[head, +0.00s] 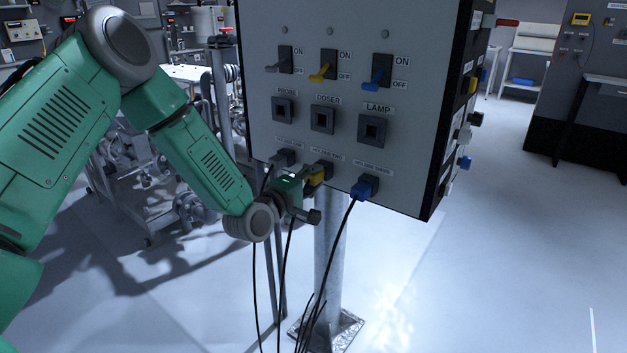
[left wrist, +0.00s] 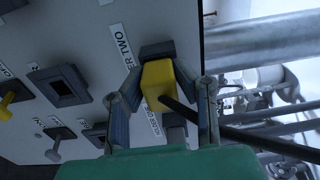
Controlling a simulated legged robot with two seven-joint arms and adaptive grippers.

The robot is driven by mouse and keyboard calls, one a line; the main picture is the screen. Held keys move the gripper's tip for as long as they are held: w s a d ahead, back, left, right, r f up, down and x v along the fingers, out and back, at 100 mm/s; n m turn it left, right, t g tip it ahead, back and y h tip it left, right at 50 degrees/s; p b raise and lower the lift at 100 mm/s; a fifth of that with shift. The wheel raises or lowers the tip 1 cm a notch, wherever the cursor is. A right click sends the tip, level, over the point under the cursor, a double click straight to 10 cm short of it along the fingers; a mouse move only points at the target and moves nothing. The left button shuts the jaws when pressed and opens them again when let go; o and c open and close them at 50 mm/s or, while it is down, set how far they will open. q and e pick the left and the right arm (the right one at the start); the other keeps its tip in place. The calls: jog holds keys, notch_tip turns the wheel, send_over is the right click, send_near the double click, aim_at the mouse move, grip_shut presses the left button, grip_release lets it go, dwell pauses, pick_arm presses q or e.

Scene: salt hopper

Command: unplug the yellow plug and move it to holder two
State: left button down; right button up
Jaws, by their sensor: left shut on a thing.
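The yellow plug (head: 316,178) is at holder two, low on the panel, partly hidden by my gripper. My left gripper (head: 309,174) is shut on it. In the left wrist view the yellow plug (left wrist: 158,82) sits between the two fingers of my left gripper (left wrist: 161,74), its black cable trailing right. Its far end meets the dark holder two block (left wrist: 157,50); how deep it sits I cannot tell. The doser socket (head: 322,119) above is empty. The yellow switch lever (head: 320,74) is below its ON label. My right gripper is not in view.
A grey plug (head: 282,159) is at holder one and a blue plug (head: 365,188) at holder three, close on either side. The probe socket (head: 284,109) and lamp socket (head: 371,129) are empty. Several black cables hang beside the metal post (head: 329,245).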

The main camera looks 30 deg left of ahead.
aim_at(310, 180)
pick_arm(q)
jog(key=shift+w, duration=0.35)
jog(key=c, duration=1.2)
grip_release()
jog(key=o, duration=0.5)
jog(key=shift+s, duration=0.1)
jog(key=shift+s+a+p, duration=0.2)
jog(key=shift+s+p, duration=0.5)
jog(key=shift+s, duration=2.2)
